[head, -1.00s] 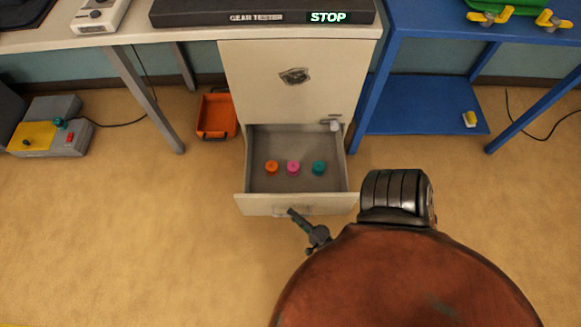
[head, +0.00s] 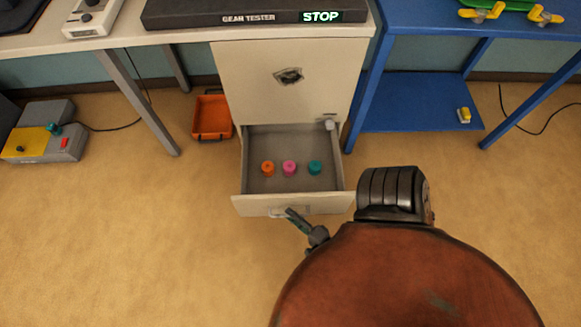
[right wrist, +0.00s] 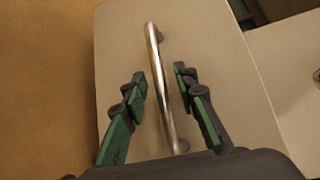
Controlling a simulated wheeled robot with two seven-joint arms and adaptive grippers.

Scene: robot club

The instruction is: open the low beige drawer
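The low beige drawer (head: 250,205) stands pulled out of the beige cabinet, with its inside in view. Its metal bar handle (right wrist: 158,70) runs between the two fingers of my right gripper (right wrist: 160,82) in the right wrist view. The fingers are apart, with a gap on each side of the bar, so the gripper is open around it. In the head view my right gripper (head: 297,220) is at the drawer front, partly hidden by my arm. My left gripper is not in view.
Orange, pink (head: 289,168) and teal knobs lie in the drawer. An orange bin (head: 212,117) is on the floor left of the cabinet (head: 285,100). A blue table (head: 420,102) stands to the right. The floor before the drawer is clear except for my arm.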

